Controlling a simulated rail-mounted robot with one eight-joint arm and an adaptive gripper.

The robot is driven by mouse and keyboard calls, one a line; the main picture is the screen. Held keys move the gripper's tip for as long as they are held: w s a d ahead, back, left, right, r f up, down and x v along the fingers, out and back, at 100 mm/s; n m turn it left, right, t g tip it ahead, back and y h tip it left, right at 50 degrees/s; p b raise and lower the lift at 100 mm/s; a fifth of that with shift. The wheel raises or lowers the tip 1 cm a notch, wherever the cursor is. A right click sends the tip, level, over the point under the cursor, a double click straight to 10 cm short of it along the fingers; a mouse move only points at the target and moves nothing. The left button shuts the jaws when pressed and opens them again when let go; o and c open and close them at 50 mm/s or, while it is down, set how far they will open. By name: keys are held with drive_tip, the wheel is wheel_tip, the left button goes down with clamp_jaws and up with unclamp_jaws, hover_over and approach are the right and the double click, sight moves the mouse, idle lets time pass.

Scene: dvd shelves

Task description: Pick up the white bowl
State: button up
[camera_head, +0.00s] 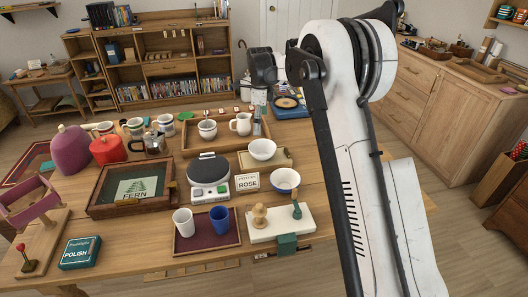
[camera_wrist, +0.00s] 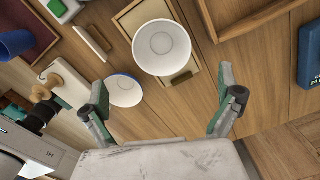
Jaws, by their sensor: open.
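The white bowl (camera_head: 262,149) sits upright on a small tan tray (camera_head: 283,161) near the middle of the table. In the wrist view the white bowl (camera_wrist: 162,47) is at the top centre, seen from above and empty. My gripper (camera_wrist: 163,95) is open and empty, its green-padded fingers spread wide. The bowl appears beyond the fingertips, between their lines, with no contact visible.
A hot plate (camera_head: 208,172) and a ROSE sign (camera_head: 247,182) stand left of the bowls. A white board (camera_head: 282,224) with small pieces and a dark tray with cups (camera_head: 207,236) lie in front. Bare wood shows right of the bowls.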

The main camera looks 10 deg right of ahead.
drive_tip(key=f, duration=0.1)
approach(262, 151)
drive_tip(key=s+f, duration=0.1)
drive_tip(key=s+a+f, duration=0.1)
drive_tip(key=shift+s, duration=0.3)
drive_tip(key=shift+d+f, duration=0.15)
drive_tip(key=shift+f, duration=1.3)
drive_tip(key=shift+d+f, duration=0.15)
drive_tip(key=shift+f, duration=1.25)
drive_tip(key=shift+c, duration=0.4)
drive_tip(key=c, duration=1)
drive_tip(key=shift+r, duration=0.1)
